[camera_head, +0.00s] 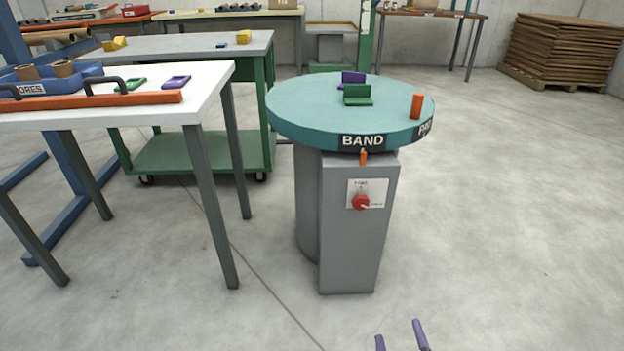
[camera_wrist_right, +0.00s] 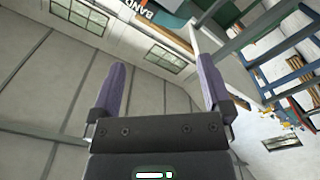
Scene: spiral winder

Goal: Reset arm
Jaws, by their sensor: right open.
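My right gripper (camera_head: 401,340) shows at the bottom edge of the head view, low in front of the grey pedestal, with only its two purple fingertips in view. In the right wrist view its fingers (camera_wrist_right: 158,95) stand wide apart with nothing between them. The spiral winder has a round teal turntable (camera_head: 310,105) marked BAND on a grey pedestal (camera_head: 345,250) with a red rotary switch (camera_head: 361,202). A green bracket (camera_head: 357,95), a purple bracket (camera_head: 353,77) and an orange post (camera_head: 417,105) stand on the turntable. My left gripper is not in view.
A white table (camera_head: 210,85) at left holds a blue cores bin (camera_head: 45,87), an orange bar (camera_head: 100,101), and green and purple pieces. A green cart (camera_head: 200,150) stands behind it. A stack of brown sheets (camera_head: 565,50) is at the back right. The floor at right is clear.

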